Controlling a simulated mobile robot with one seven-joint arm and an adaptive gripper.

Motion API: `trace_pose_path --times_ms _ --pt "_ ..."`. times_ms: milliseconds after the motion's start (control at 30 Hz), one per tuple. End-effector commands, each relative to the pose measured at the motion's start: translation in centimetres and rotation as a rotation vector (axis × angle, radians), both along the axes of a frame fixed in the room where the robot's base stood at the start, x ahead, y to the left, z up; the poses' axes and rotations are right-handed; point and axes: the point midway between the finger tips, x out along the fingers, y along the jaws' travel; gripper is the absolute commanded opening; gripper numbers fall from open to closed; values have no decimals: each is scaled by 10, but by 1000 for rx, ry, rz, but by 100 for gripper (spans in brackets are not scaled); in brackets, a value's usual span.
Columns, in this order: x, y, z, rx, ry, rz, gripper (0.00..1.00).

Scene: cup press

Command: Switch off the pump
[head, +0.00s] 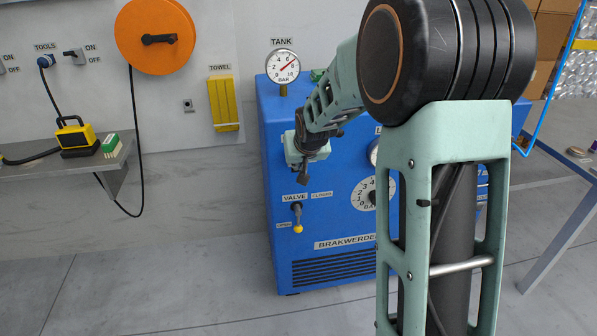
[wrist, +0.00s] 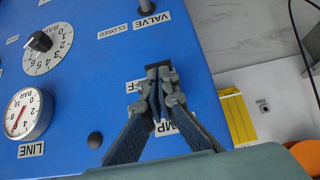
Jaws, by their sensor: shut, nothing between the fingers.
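The blue pump machine (head: 340,262) stands against the wall. My gripper (head: 304,178) is at its front face, above the valve label. In the wrist view my gripper (wrist: 157,82) is shut, its fingers together and empty. A small dark part (wrist: 158,67), perhaps the pump switch, shows at the fingertips; I cannot tell whether they touch it. A partly covered label ending in "FF" (wrist: 136,87) and one ending in "MP" (wrist: 166,128) are beside the fingers. The gripper and arm hide the switch in the head view, so its position cannot be told.
The valve lever (head: 297,217), yellow-tipped, hangs below my gripper. A dial knob (wrist: 40,42) and the line gauge (wrist: 24,113) are on the panel. The tank gauge (head: 283,67) stands on top. A yellow towel (head: 224,103) hangs left; a shelf (head: 70,160) is farther left.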

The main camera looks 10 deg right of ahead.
Motion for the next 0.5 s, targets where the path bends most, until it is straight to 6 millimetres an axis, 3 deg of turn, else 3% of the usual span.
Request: trace_pose_path --times_ms 500 --pt "-6 0 -22 -1 3 -1 0"
